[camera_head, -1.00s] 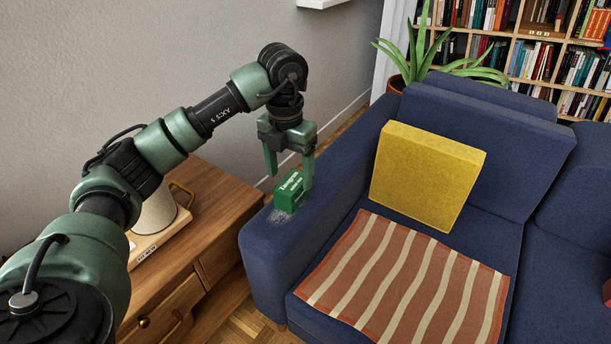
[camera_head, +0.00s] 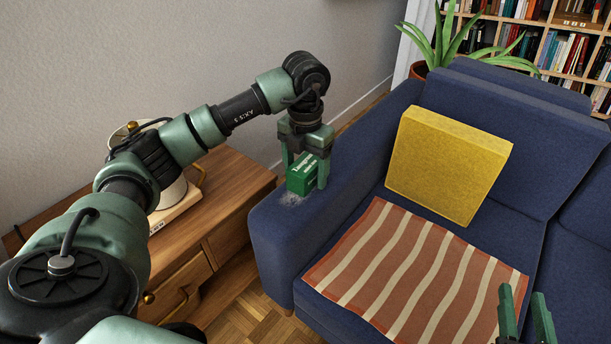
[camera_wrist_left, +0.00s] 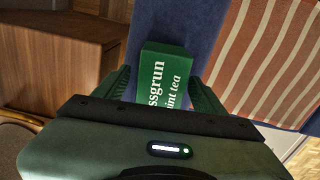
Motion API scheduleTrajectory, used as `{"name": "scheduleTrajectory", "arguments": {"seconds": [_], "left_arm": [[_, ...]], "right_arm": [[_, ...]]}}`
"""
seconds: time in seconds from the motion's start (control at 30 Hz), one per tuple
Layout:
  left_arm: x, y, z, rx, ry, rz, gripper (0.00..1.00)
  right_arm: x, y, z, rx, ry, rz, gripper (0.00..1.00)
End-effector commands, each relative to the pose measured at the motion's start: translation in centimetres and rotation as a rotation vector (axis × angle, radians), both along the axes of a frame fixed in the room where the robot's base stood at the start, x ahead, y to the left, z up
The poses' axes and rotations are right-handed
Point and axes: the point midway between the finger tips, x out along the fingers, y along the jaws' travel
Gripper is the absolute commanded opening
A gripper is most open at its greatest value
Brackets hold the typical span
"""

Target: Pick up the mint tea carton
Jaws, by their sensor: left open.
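The mint tea carton (camera_head: 302,176) is a small green box with white lettering on the flat armrest of the blue sofa. My left gripper (camera_head: 307,172) is open and points down over it, with one finger on either side. In the left wrist view the carton (camera_wrist_left: 166,72) stands between the two fingers (camera_wrist_left: 162,88); whether either finger touches it, I cannot tell. Its lower part is hidden there by the gripper body. My right gripper (camera_head: 523,293) is at the bottom right of the head view, its two fingers apart and empty.
The blue sofa (camera_head: 275,235) carries a yellow cushion (camera_head: 447,165) and a striped blanket (camera_head: 415,270). A wooden cabinet (camera_head: 237,190) with a lamp (camera_head: 168,190) stands left of the armrest. A plant (camera_head: 440,45) and bookshelves are behind.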

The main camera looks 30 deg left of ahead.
Motion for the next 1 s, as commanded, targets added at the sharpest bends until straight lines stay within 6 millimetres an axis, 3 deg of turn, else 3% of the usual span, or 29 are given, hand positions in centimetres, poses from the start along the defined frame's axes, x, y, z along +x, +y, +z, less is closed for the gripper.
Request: {"name": "scheduleTrajectory", "arguments": {"seconds": [0.33,0.57,1.0], "left_arm": [[0.00,0.00,-0.48,0.000,0.000,0.000,0.71],[0.00,0.01,-0.47,0.000,0.000,0.000,0.07],[0.06,0.01,0.44,0.000,-0.003,0.000,0.07]], "right_arm": [[0.14,0.16,0.81,0.010,-0.039,0.003,0.36],[0.14,0.15,0.79,0.010,-0.038,0.002,0.36],[0.01,0.01,0.07,-0.001,0.005,0.000,0.36]]}}
